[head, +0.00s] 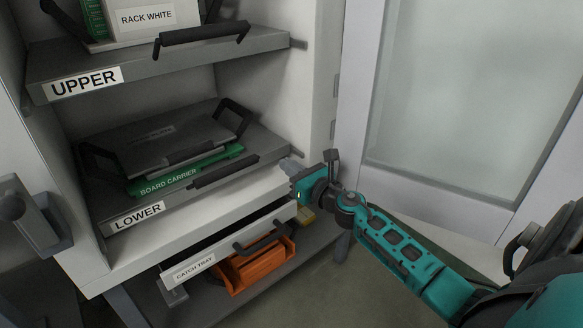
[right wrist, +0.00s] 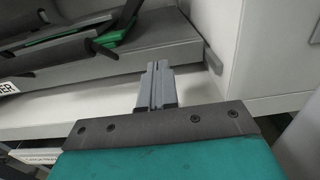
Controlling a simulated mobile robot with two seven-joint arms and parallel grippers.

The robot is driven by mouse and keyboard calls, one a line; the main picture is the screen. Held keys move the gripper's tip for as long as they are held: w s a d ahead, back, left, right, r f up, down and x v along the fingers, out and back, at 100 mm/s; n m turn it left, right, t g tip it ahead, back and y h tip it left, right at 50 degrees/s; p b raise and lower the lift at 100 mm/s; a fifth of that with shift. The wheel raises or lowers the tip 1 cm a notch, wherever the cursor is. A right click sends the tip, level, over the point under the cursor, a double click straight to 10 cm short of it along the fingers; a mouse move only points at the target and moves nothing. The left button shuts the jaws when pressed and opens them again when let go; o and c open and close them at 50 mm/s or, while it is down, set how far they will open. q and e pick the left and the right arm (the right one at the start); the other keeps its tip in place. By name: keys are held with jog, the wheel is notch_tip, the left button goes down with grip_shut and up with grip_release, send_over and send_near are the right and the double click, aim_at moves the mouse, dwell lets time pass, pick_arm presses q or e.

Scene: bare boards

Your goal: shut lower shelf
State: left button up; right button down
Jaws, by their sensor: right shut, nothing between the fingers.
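The lower shelf (head: 190,195) is a grey sliding shelf labelled LOWER with a black front handle (head: 224,171). It carries a dark flat case with black handles and a green board carrier (head: 185,170). Its front edge lies near the cabinet's front opening; I cannot tell how far out it is. The shelf also shows in the right wrist view (right wrist: 110,60). My right gripper (head: 287,165) is shut and empty, near the shelf's right front corner; I cannot tell whether it touches. It also shows in the right wrist view (right wrist: 158,72). My left gripper is not in view.
The upper shelf (head: 150,62) stands out above with a white rack box. A catch tray (head: 215,248) with a black handle is below, over an orange bin (head: 255,268). A glazed door (head: 460,90) stands at the right, and a door handle at the left.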

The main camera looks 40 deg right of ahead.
jog(key=s, duration=0.9)
jog(key=shift+s+d, duration=0.25)
jog(key=shift+s, duration=0.1)
